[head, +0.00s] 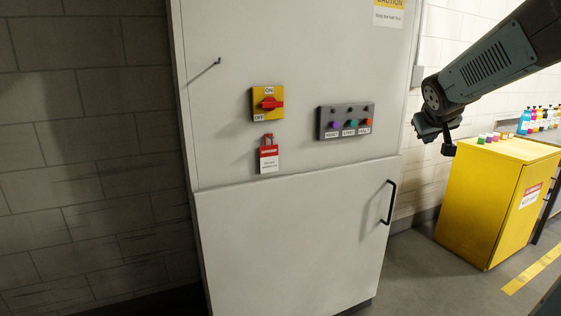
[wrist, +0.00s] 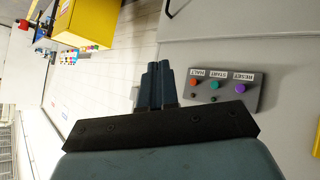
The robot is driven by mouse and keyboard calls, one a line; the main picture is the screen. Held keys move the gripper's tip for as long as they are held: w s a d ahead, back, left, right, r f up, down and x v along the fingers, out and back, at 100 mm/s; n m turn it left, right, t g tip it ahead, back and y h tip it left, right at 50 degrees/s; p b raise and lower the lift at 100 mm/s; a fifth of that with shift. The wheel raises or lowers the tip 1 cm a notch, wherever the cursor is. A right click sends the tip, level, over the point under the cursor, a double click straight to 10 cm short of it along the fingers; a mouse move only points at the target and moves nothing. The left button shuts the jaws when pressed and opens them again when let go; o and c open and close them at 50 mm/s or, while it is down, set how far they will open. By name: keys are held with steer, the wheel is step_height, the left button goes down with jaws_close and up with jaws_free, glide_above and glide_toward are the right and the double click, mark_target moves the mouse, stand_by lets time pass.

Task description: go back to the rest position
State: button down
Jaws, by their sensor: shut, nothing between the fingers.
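My gripper (head: 432,131) hangs at the end of my arm in the upper right of the head view, in front of the wall right of the grey cabinet (head: 290,240). In the wrist view my gripper (wrist: 158,68) has its fingers together with nothing between them. A button panel (head: 346,121) with purple, green and orange-red buttons is on the cabinet front. It also shows in the wrist view (wrist: 223,88), to the right of the fingers and apart from them. A yellow switch plate (head: 260,116) carries a red rotary handle, with a red lockout tag (head: 269,158) hanging below it.
A yellow cabinet (head: 480,205) stands on the floor at the right, with several coloured caps on top. Several coloured bottles (head: 540,119) stand behind it. A black door handle (head: 389,202) sticks out from the lower cabinet door. Grey floor lies between the cabinets.

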steer(key=s+a+f+g+y, duration=0.1)
steer(key=s+a+f, duration=0.1)
steer(key=s+a, duration=0.3)
steer(key=s+a+f+g+y, duration=0.1)
steer(key=s+a, duration=0.4)
steer(key=s, duration=0.7)
steer(key=s+a+f+g+y, duration=0.1)
steer(key=s+a+f, duration=0.3)
steer(key=s, duration=0.5)
steer(key=shift+a+g+y, duration=0.4)
steer(key=shift+y, duration=0.1)
